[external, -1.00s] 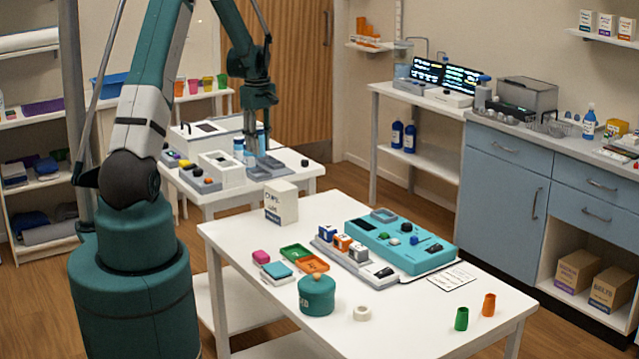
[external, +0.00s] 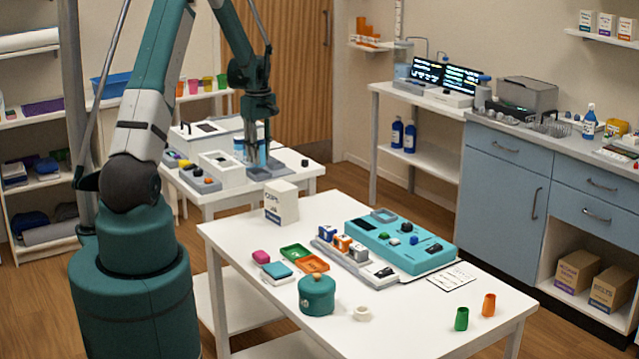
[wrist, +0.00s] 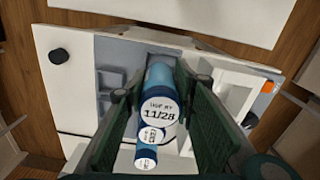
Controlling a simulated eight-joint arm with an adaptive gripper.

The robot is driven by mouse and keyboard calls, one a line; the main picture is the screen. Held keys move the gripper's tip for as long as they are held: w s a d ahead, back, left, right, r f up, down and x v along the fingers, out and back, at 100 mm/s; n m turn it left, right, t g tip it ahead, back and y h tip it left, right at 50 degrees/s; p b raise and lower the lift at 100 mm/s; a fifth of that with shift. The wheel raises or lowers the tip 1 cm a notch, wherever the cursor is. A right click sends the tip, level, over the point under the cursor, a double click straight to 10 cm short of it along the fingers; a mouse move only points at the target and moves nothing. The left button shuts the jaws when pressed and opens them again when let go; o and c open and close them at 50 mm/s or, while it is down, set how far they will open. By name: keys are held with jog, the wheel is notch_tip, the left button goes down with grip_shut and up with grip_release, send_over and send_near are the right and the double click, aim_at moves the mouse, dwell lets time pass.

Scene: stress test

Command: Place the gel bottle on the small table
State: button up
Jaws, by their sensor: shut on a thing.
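My gripper (external: 257,143) is low over the white back table (external: 300,172) in the external view. In the wrist view, my gripper (wrist: 161,90) has its two fingers on either side of a blue bottle (wrist: 160,77) with a white round label reading "USE BY 11/28". It is shut on this bottle, which I take to be the gel bottle. A second, similar label (wrist: 152,136) shows just below it in the wrist view, seemingly on another blue bottle close by. In the external view, the fingers partly hide the blue bottles.
The back table carries a white box-shaped device, a grey tray (external: 205,185) and a black knob (external: 305,163). The front white table (external: 400,310) holds a carton (external: 281,203), a teal case (external: 400,243), a teal pot (external: 317,294) and small cups.

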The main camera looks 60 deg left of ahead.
aim_at(259, 138)
jog(key=shift+f+b, duration=0.3)
jog(key=shift+f, duration=1.3)
jog(key=shift+f, duration=0.35)
jog(key=o, duration=1.1)
jog(key=shift+r, duration=0.1)
jog(key=shift+r, duration=5.95)
